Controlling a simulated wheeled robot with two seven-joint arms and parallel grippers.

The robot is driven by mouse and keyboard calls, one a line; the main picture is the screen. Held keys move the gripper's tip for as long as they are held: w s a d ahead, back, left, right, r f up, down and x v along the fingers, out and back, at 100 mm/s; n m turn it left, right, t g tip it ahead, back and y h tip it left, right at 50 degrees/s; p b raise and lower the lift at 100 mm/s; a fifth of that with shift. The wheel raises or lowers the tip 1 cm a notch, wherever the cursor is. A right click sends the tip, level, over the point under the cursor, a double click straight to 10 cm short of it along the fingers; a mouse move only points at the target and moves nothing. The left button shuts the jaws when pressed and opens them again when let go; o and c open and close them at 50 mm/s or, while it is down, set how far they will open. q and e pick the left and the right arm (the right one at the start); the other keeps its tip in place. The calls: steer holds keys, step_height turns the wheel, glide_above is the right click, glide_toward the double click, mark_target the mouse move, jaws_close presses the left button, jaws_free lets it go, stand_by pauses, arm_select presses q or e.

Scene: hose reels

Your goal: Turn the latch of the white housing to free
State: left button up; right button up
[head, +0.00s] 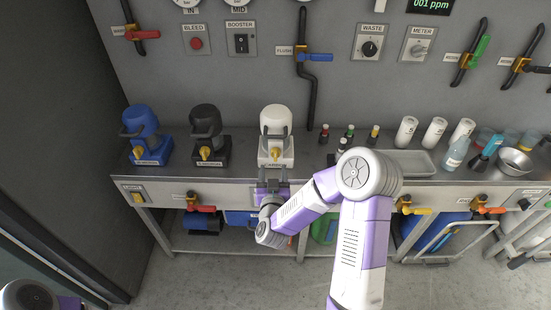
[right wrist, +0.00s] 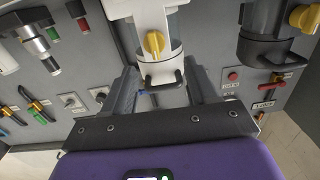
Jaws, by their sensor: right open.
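The white housing (head: 276,122) stands on the counter, the rightmost of three similar housings. Its yellow latch (head: 276,153) is low on its front. In the right wrist view the white housing (right wrist: 138,12) is at top centre, and its latch (right wrist: 154,43) lies roughly lengthwise up and down the picture. My right gripper (head: 272,186) is at the counter's front edge, just below and in front of the housing. Its two fingers stand apart in the right wrist view (right wrist: 160,85), with nothing gripped and the latch beyond them. My left gripper is out of view; only part of that arm shows at bottom left.
A blue housing (head: 142,122) and a black housing (head: 206,122) stand to the left. Small bottles (head: 349,133), white canisters (head: 406,130) and a tray (head: 412,163) are to the right. Valve handles, including a red one (head: 201,208), sit along the counter's front.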

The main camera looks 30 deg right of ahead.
mark_target(275, 154)
steer(key=shift+h, duration=0.4)
steer(key=x, duration=0.5)
steer(key=r+b+x, duration=0.1)
steer(key=x, duration=0.1)
steer(key=shift+w+d, duration=0.25)
steer(key=shift+d, duration=0.15)
steer(key=c, duration=1)
steer(key=shift+c, duration=0.2)
